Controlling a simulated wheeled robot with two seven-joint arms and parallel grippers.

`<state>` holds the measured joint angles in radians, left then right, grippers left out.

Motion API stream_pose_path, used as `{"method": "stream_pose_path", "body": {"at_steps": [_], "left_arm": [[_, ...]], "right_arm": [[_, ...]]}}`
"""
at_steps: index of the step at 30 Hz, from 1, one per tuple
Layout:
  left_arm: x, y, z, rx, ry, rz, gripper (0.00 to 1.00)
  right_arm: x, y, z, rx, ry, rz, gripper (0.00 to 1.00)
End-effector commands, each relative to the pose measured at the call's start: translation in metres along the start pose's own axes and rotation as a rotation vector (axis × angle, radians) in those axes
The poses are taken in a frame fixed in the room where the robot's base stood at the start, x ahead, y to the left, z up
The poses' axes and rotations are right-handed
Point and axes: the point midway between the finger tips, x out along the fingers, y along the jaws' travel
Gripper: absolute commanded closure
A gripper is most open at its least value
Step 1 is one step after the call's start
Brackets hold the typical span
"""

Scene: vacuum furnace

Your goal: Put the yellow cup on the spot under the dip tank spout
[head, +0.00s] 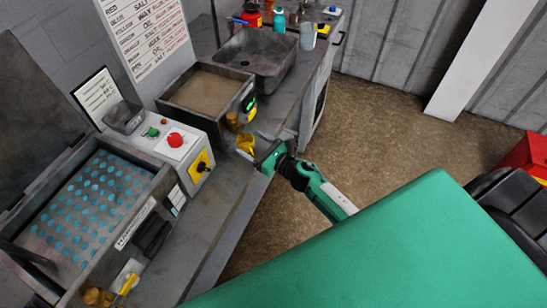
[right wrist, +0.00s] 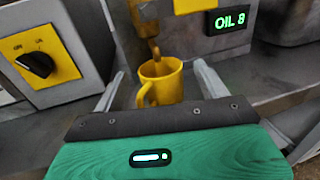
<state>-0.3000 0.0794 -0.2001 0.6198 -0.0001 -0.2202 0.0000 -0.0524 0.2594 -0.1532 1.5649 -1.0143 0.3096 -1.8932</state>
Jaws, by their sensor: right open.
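The yellow cup (head: 246,143) stands upright at the front of the bench, by the brass spout (head: 233,120) of the dip tank (head: 172,103). In the right wrist view the yellow cup (right wrist: 168,86) has its open rim up and its handle towards me. The spout (right wrist: 148,25) comes down just behind and above its rim; whether it is directly over the cup I cannot tell. My right gripper (head: 262,150) is open at the cup. Its fingers (right wrist: 160,92) lie on either side of the cup with gaps visible. My left gripper is not in view.
A control box with a red button (head: 175,140) and a yellow switch plate (right wrist: 40,57) stands left of the cup. A green OIL 8 display (right wrist: 229,19) is on the tank front. A sink (head: 262,55) and bottles (head: 279,21) are farther back.

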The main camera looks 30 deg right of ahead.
Motion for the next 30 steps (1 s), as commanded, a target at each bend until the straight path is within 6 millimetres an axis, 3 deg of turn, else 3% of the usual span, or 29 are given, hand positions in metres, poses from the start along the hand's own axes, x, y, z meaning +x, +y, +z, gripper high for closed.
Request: {"method": "stream_pose_path", "body": {"at_steps": [9, 15, 21, 30], "left_arm": [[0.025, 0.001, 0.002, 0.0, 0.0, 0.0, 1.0], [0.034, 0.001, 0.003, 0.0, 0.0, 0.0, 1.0], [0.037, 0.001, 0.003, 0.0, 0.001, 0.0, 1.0], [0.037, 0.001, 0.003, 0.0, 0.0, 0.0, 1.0]], "right_arm": [[-0.064, 0.001, -0.005, 0.0, 0.002, 0.001, 0.25], [-0.091, 0.0, -0.003, 0.001, 0.001, 0.0, 0.25], [-0.102, 0.0, -0.001, 0.0, 0.0, 0.001, 0.25], [-0.103, 0.0, 0.0, 0.0, 0.0, 0.0, 0.25]]}}
